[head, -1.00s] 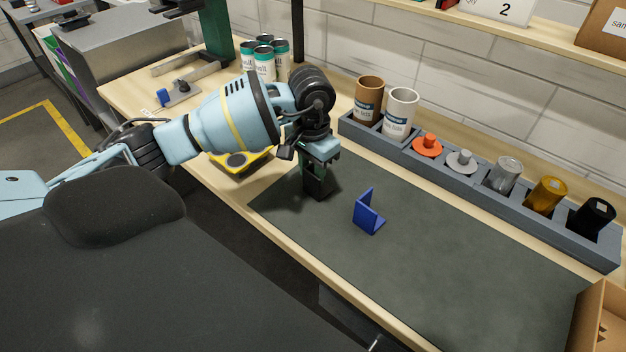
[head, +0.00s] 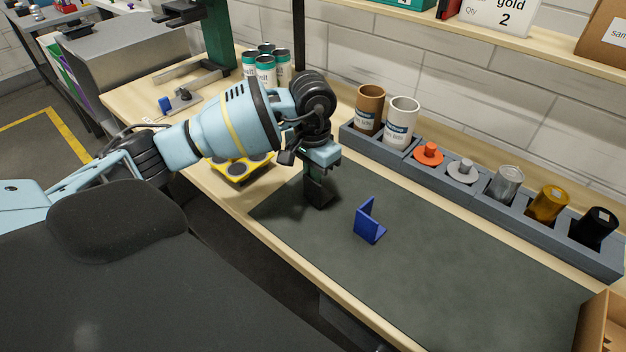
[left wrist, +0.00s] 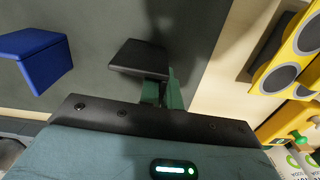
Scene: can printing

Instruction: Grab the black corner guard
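A small black corner guard (left wrist: 139,56) shows at the fingers in the left wrist view, with one flat face toward the camera. In the head view, its dark lower part (head: 321,195) shows beneath my left gripper (head: 309,182). The gripper's two green fingers (left wrist: 162,92) stand close together, apparently shut on the guard's other leg. I cannot tell whether the guard still touches the mat. A blue L-shaped corner guard (head: 370,223) stands on the mat to the right; it also shows in the left wrist view (left wrist: 38,55). My right gripper is not in view.
The dark mat (head: 450,270) is clear on its right. A grey tray (head: 455,188) with cups, coloured pieces and a black item (head: 594,228) runs along the back. A yellow holder (head: 238,170) lies left, and teal-and-white cans (head: 265,68) stand behind. A cardboard box (head: 605,325) is at far right.

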